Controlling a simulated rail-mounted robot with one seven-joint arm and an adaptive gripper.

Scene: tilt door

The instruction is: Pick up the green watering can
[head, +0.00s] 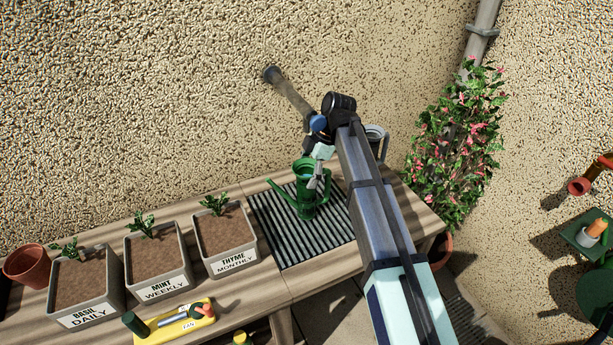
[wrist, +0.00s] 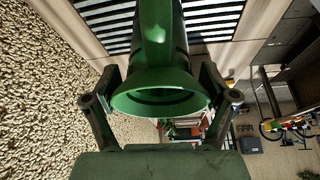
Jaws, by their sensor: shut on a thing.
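The green watering can (head: 306,190) is upright at the dark slatted drain mat (head: 268,222) on the wooden bench, its spout pointing left. My gripper (head: 318,186) reaches it from above and behind and is shut on the can's upper part. In the wrist view the can (wrist: 160,92) fills the middle, its round open rim facing me, with the fingers of my gripper (wrist: 160,100) on both sides of it. I cannot tell whether the can's base touches the mat. My arm hides part of the bench to its right.
Planters labelled thyme (head: 228,240), mint (head: 160,262) and basil (head: 85,287) stand left of the mat. A grey can (head: 374,136) is partly hidden behind my arm. A yellow tray (head: 175,325) lies at the front. The stucco wall (head: 150,90) is close behind.

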